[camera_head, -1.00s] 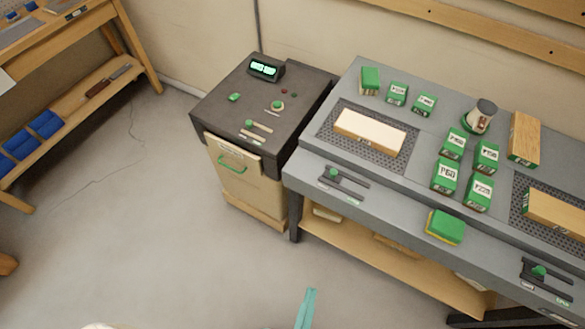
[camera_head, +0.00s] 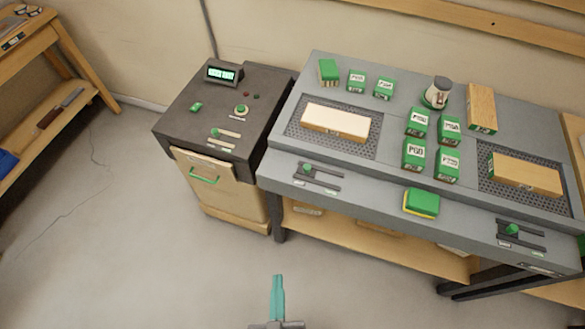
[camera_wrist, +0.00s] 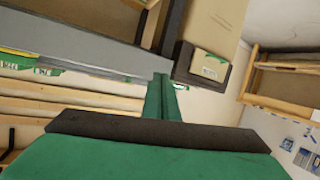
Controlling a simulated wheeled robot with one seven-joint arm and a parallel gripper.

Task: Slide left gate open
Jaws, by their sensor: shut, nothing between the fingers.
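The left gate slider with its green knob (camera_head: 307,169) sits in a dark slotted track on the bench's front ledge, below the left perforated plate (camera_head: 369,147). The knob is at the left part of the track. A similar right slider with a green knob (camera_head: 512,229) is on the same ledge at the right. My teal gripper (camera_head: 278,280) is shut and empty, over the floor in front of the bench, well apart from the left slider. It also shows in the wrist view (camera_wrist: 162,84), fingers together. Neither slider can be made out in the wrist view.
A dark cabinet (camera_head: 178,107) with a green-handled wooden front stands left of the grey bench (camera_head: 302,86). Several green boxes, a white-and-green device (camera_head: 437,93) and a yellow-green sponge (camera_head: 421,202) are on the bench. The floor in front is clear.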

